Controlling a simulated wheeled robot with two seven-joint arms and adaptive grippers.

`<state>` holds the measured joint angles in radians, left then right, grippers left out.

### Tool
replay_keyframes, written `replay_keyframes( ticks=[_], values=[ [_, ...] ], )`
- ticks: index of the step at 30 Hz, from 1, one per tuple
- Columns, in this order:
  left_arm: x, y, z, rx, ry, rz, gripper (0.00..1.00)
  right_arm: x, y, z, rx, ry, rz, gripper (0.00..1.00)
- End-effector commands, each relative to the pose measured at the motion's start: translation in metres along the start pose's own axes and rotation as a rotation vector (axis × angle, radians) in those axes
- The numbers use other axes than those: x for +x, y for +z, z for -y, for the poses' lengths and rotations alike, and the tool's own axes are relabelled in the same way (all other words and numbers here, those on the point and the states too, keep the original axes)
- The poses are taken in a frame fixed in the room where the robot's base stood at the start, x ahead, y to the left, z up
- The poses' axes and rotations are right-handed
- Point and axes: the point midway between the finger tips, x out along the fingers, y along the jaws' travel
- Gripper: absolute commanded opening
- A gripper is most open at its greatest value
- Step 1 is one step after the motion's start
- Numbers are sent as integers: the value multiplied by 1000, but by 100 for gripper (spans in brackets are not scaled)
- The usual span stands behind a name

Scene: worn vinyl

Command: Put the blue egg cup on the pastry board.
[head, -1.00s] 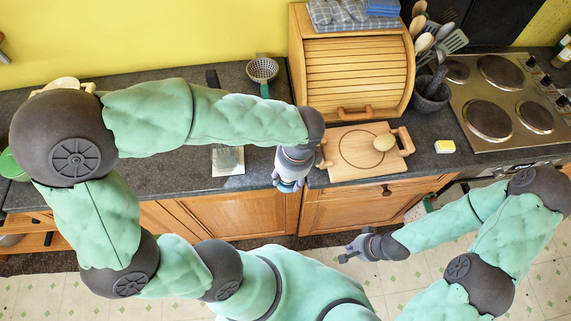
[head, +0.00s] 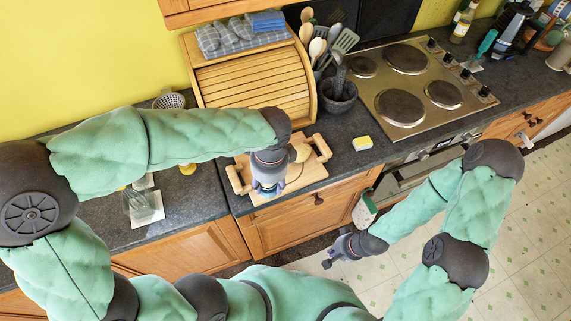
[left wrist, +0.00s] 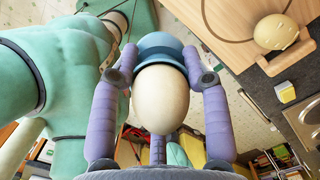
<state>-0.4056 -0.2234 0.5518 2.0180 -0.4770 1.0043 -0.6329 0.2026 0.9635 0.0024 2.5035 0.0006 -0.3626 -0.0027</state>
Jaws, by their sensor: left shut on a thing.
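The blue egg cup (left wrist: 158,45) is between the fingers of my left gripper (left wrist: 160,80), with a cream egg (left wrist: 160,100) seated in it. In the head view my left gripper (head: 267,188) is shut on the cup (head: 266,191), in front of the pastry board (head: 306,181). The wooden board lies on the counter below the bread bin; it also shows at upper right in the left wrist view (left wrist: 232,45). How high the cup is above the board I cannot tell. My right gripper (head: 335,251) looks open and empty, low over the floor.
A beige rounded thing (head: 303,152) rests on the board's right part. A bread bin (head: 255,85) stands behind. A yellow-white block (head: 362,143), a mortar (head: 338,97) and the hob (head: 420,85) are to the right.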

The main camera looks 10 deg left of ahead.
Motion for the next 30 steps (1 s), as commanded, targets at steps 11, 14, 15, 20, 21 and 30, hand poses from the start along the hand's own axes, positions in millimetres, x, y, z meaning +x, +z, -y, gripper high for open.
replay_keyframes(
  ticks=[11,14,15,20,21,30],
  values=[
    [47,-18,73,-1,5,4,0,14,0,-5,0,0,0,0],
    [63,-22,86,-1,3,2,0,18,-1,-6,0,0,0,0],
    [68,-23,90,-1,3,3,0,19,-1,-7,0,0,0,0],
    [80,-27,101,-1,0,1,0,21,-1,-8,0,0,0,0],
    [82,-27,103,-1,0,0,0,22,-1,-8,0,0,0,0],
    [110,-30,110,1,3,3,0,28,-1,-10,0,0,0,0]
  ],
)
